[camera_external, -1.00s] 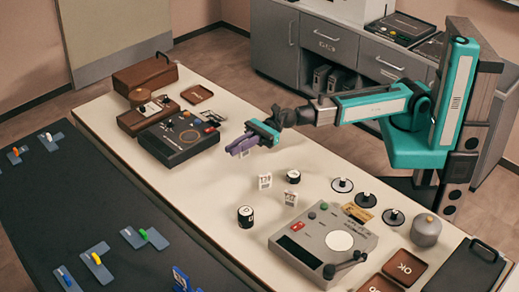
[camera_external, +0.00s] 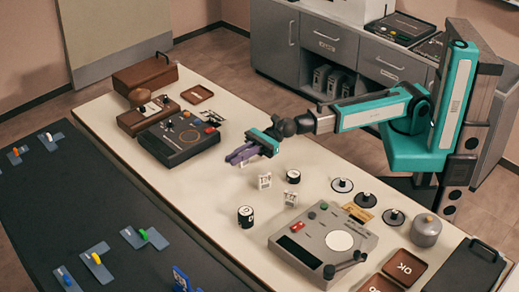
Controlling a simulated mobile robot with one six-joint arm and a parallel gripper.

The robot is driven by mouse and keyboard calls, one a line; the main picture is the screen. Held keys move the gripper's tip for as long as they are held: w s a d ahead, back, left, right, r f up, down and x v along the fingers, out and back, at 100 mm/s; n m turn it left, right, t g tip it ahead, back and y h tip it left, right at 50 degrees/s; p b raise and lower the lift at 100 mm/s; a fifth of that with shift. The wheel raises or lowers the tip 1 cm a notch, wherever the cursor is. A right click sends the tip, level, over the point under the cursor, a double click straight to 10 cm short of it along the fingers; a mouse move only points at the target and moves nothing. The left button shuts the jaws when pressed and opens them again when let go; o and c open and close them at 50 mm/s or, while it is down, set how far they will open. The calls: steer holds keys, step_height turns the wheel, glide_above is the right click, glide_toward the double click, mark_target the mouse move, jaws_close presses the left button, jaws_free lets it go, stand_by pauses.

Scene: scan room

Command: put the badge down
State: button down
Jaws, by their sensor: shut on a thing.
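My gripper (camera_external: 240,156) has purple fingers and hangs over the white table, left of the two small white standing cards. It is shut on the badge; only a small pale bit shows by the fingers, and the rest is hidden. The badge appears a little above the table, though the exact gap cannot be told. One white standing card (camera_external: 264,181) is just right of and nearer than the fingers. A second white standing card (camera_external: 291,198) is farther right.
A dark control box (camera_external: 180,138) stands left of my gripper. A grey device (camera_external: 322,242) with a white disc is at the right front. Black-and-white cylinders (camera_external: 245,217) (camera_external: 293,176) stand near the cards. The white table (camera_external: 190,190) is bare in front of the dark box.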

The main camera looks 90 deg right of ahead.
mark_target(248, 163)
steer(key=shift+f+b, duration=0.65)
steer(key=shift+f, duration=1.25)
steer(key=shift+f, duration=0.2)
steer(key=c, duration=1.8)
jaws_free()
steer(key=shift+r, duration=0.2)
steer(key=shift+v, duration=2.7)
steer(key=shift+r+p, duration=0.15)
steer(key=shift+p, duration=0.7)
steer(key=shift+p+v, duration=1.1)
steer(key=shift+p, duration=2.8)
